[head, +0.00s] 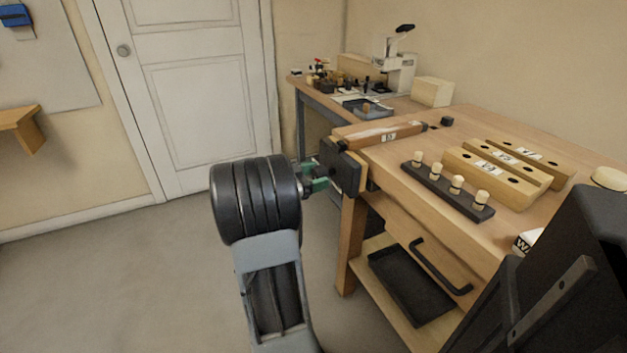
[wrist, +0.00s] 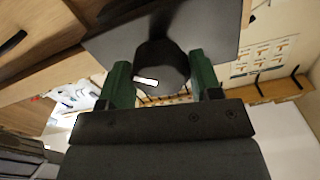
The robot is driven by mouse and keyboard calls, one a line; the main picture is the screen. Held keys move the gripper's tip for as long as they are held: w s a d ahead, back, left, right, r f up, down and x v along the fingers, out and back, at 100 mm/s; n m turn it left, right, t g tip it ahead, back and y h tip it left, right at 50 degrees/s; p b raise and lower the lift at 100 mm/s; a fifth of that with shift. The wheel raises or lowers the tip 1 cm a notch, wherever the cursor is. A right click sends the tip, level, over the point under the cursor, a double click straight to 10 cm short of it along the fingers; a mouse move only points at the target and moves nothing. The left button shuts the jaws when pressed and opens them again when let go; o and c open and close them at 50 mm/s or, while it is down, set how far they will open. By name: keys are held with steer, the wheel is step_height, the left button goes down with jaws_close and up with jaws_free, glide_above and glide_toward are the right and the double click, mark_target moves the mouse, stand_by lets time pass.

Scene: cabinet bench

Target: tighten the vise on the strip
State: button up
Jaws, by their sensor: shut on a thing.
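The vise (head: 341,168) is a dark plate with wooden jaw faces at the near left end of the bench. A long wooden strip (head: 388,133) with a small label lies along the bench top by the vise; I cannot tell how firmly the jaws hold it. My gripper (head: 316,180) reaches the vise's outer face from the left. In the wrist view my gripper (wrist: 162,88) has its green fingers on either side of the vise's dark round screw hub (wrist: 165,62), shut on it. A short white mark shows on the hub. My arm hides part of the screw.
A dark rack with several pale pegs (head: 447,190) and drilled wooden blocks (head: 500,170) stand on the bench top. A drawer handle (head: 440,267) and a lower shelf with a black tray (head: 408,285) are below. The floor (head: 120,270) at left is clear.

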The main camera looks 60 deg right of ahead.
steer(key=shift+s+f+m+b, duration=0.15)
steer(key=shift+m+b, duration=0.95)
steer(key=shift+b, duration=1.9)
steer(key=shift+w+f+m+b, duration=0.1)
steer(key=shift+m+b, duration=1)
steer(key=shift+b, duration=1.85)
steer(key=shift+s+r+m, duration=0.1)
steer(key=shift+m, duration=0.5)
steer(key=m, duration=0.4)
steer(key=o, duration=0.8)
steer(key=shift+c, duration=0.2)
steer(key=shift+r, duration=0.1)
steer(key=shift+v, duration=3.45)
